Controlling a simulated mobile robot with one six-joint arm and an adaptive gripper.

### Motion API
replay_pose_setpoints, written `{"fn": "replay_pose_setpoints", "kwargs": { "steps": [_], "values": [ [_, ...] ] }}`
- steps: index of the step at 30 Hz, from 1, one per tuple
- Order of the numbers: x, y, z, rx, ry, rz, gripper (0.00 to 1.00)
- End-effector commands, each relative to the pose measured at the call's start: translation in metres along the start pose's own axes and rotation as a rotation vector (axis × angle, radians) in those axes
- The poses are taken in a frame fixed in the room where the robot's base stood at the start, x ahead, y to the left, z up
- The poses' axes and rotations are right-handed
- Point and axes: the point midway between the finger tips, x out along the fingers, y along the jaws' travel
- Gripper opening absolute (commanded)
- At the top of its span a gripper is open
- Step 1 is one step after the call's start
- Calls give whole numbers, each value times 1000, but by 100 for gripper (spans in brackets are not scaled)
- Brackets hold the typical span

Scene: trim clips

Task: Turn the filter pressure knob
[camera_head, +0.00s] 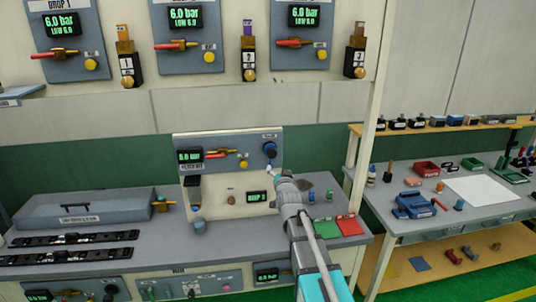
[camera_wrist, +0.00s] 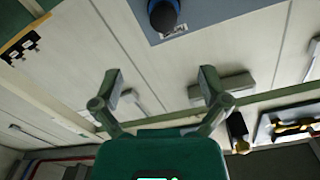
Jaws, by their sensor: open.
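The filter pressure knob, a dark blue round knob (camera_head: 270,150), is at the upper right of the small grey-blue panel (camera_head: 215,140) above the bench. In the wrist view the knob (camera_wrist: 165,14) is at the top edge, partly cut off, on a blue-grey plate (camera_wrist: 200,16). My gripper (camera_head: 272,171) is just below the knob in the head view. In the wrist view my gripper (camera_wrist: 160,80) has its two fingers wide apart with nothing between them. The knob lies beyond the fingertips, apart from them.
The panel also has a green display (camera_head: 190,155), a red-handled valve (camera_head: 222,153) and a yellow button (camera_head: 244,164). A small display (camera_head: 256,197) is below. Green and red mats (camera_head: 349,226) lie on the bench at right. A second table (camera_head: 400,222) with parts stands further right.

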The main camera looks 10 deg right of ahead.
Motion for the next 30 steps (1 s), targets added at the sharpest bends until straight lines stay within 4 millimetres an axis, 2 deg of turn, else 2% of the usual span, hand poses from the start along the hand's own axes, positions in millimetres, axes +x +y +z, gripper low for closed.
{"fn": "replay_pose_setpoints", "kwargs": {
  "steps": [5,11,30],
  "values": [
    [4,0,0,0,0,-1,95],
    [20,-2,0,0,2,-3,95],
    [113,-7,-5,0,19,-27,95]
  ]
}}
